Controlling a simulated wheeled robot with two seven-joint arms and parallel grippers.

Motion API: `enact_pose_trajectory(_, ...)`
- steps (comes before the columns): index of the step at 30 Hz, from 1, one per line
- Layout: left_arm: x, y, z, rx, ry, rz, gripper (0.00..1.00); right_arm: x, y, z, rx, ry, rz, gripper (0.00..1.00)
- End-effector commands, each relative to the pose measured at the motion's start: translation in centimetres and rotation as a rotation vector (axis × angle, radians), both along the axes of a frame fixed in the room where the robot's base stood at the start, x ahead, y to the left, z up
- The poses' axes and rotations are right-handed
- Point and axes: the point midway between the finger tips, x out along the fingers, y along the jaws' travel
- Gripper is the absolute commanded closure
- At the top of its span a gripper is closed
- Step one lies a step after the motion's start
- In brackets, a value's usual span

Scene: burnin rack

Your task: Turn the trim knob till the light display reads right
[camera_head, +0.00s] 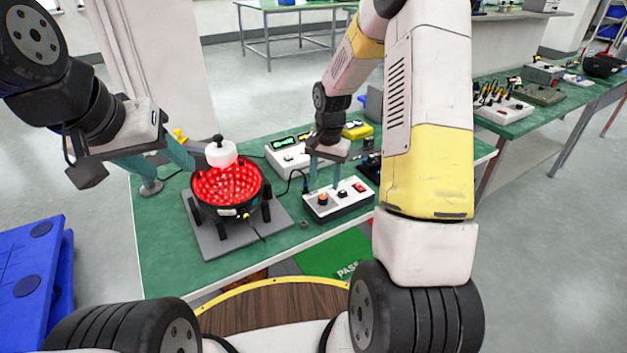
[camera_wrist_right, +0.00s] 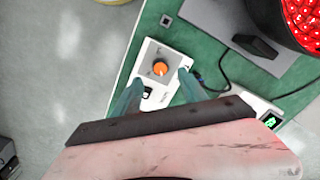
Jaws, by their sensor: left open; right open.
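A white control box (camera_head: 350,206) stands near the table's front edge, with an orange knob (camera_head: 322,199), a dark control (camera_head: 342,194) and a red switch (camera_head: 359,187). I cannot tell which is the trim knob. My right gripper (camera_head: 324,184) is open and points down over the box. In the right wrist view, its open fingers (camera_wrist_right: 157,82) appear either side of the orange knob (camera_wrist_right: 160,69); contact is unclear. A white unit with a green-lit display (camera_head: 285,142) stands behind; its reading is too small.
A black bowl lit red inside (camera_head: 228,188) stands on a grey plate (camera_head: 212,245) left of the box, with the white cap above it. Cables cross the green table (camera_head: 160,260). A yellow device (camera_head: 357,129) stands behind. A blue crate (camera_head: 35,270) is at left.

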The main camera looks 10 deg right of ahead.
Motion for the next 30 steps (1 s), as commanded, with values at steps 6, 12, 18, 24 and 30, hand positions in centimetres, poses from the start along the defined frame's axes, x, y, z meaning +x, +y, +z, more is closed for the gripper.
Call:
enact_pose_trajectory(6,0.0,0.0,0.0,0.000,0.000,0.000,0.50,-0.1,0.2,-3.7,0.000,0.004,0.002,0.50)
enact_pose_trajectory(12,0.0,0.0,0.0,0.000,0.000,0.000,0.50,0.0,0.3,-5.8,0.000,0.002,0.001,0.50)
enact_pose_trajectory(18,0.0,0.0,0.0,0.000,0.000,0.000,0.50,0.1,0.3,-6.3,0.000,0.000,0.002,0.50)
enact_pose_trajectory(24,0.0,0.0,0.0,0.000,0.000,0.000,0.50,0.1,0.3,-6.3,0.000,0.000,0.002,0.62)
enact_pose_trajectory(30,0.0,0.0,0.0,0.000,0.000,0.000,0.50,0.1,0.3,-6.2,0.000,0.000,0.002,1.00)
